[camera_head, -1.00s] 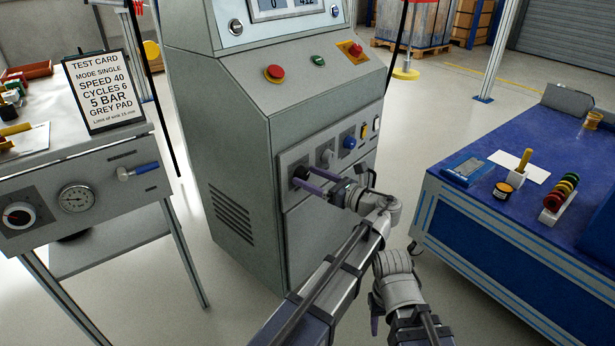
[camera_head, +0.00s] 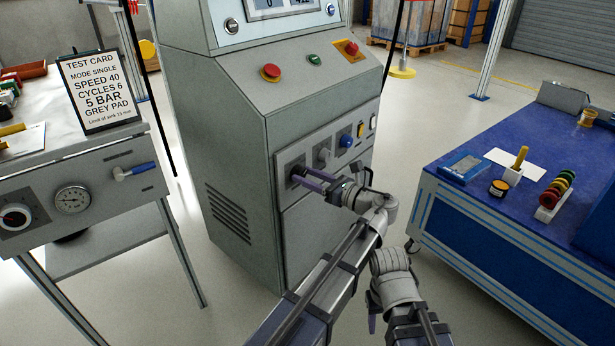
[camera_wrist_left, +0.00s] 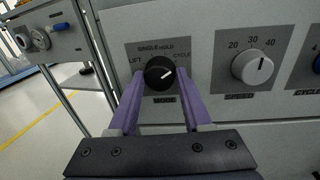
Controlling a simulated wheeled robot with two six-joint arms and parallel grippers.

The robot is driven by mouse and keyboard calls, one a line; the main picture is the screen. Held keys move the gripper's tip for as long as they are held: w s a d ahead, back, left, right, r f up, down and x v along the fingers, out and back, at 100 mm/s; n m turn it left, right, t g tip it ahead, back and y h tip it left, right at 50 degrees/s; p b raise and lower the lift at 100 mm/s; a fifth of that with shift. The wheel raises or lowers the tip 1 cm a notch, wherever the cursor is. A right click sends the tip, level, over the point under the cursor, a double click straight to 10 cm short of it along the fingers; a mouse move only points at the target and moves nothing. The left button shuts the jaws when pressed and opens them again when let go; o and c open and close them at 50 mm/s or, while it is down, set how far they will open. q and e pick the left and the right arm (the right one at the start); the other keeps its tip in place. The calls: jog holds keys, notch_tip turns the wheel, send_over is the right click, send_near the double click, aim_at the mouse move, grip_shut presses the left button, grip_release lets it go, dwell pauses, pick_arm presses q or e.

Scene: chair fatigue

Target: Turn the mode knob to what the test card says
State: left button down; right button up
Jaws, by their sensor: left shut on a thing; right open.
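The test card (camera_head: 97,92) stands on the left bench and reads MODE SINGLE. The black mode knob (camera_wrist_left: 160,72) is on the machine's front panel, with LIFT, SINGLE, HOLD and CYCLE around it. Its white mark points to the upper right, towards CYCLE rather than SINGLE. My left gripper (camera_wrist_left: 160,84) is shut on the knob, with one purple finger on each side. In the head view this gripper (camera_head: 311,180) reaches the panel and largely hides the knob. My right gripper (camera_head: 373,309) is open and empty, low in front of the machine.
The speed knob (camera_wrist_left: 252,67) sits close to the right of the mode knob. A blue knob (camera_head: 346,141) is further right. Red buttons are on the sloped panel above. A blue-topped bench (camera_head: 480,205) with small items stands at right.

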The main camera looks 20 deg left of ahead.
pick_arm(q)
jog(key=n, duration=0.3)
jog(key=shift+r+p, duration=0.1)
jog(key=shift+p, duration=0.25)
jog(key=n, duration=0.4)
jog(key=shift+s+n+h+p, duration=0.15)
jog(key=shift+n+h+p, duration=0.15)
jog(key=shift+n+p, duration=0.1)
jog(key=n, duration=0.3)
jog(key=shift+n+t+h, duration=0.4)
jog(key=shift+n, duration=1.4)
jog(key=shift+c, duration=1.7)
grip_release()
